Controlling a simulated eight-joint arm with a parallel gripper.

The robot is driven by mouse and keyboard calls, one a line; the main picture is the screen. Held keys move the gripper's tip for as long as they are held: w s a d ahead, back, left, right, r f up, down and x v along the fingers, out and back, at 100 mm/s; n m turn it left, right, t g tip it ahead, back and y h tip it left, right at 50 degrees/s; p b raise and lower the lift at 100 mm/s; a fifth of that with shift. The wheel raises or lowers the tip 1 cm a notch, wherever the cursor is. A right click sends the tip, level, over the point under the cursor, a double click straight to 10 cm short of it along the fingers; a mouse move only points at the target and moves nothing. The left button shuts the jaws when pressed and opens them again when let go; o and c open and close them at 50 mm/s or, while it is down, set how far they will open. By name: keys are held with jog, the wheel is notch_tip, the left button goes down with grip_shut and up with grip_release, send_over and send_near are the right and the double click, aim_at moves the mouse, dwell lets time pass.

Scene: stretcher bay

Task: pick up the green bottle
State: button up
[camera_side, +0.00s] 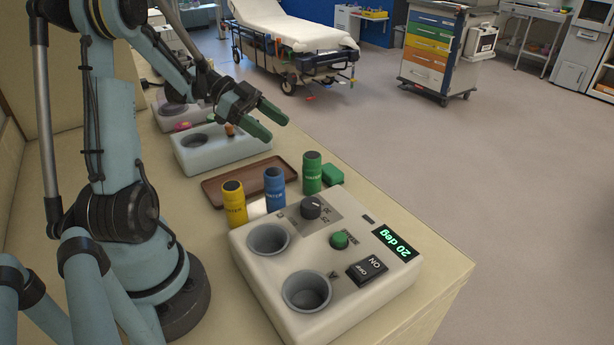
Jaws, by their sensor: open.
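My gripper (278,124) is open, with green fingertips. It hangs above the counter, farther back and up-left of the green bottle in the picture, apart from it. I see nothing between its fingers.
A blue bottle (275,190) and a yellow bottle (234,204) stand left of the green one. A small green block (333,175) lies close on its right. A brown tray (222,184) lies behind the bottles. The white device (330,262) with two wells fills the front.

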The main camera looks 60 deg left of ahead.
aim_at(311, 155)
jog(key=x, duration=0.6)
jog(key=shift+w+d+f, duration=0.15)
jog(key=shift+d, duration=0.05)
jog(key=shift+x, duration=2.7)
jog(key=shift+a+f, duration=0.1)
jog(key=shift+f, duration=0.05)
jog(key=shift+c, duration=0.2)
jog(key=c, duration=1.2)
jog(key=shift+o, duration=0.2)
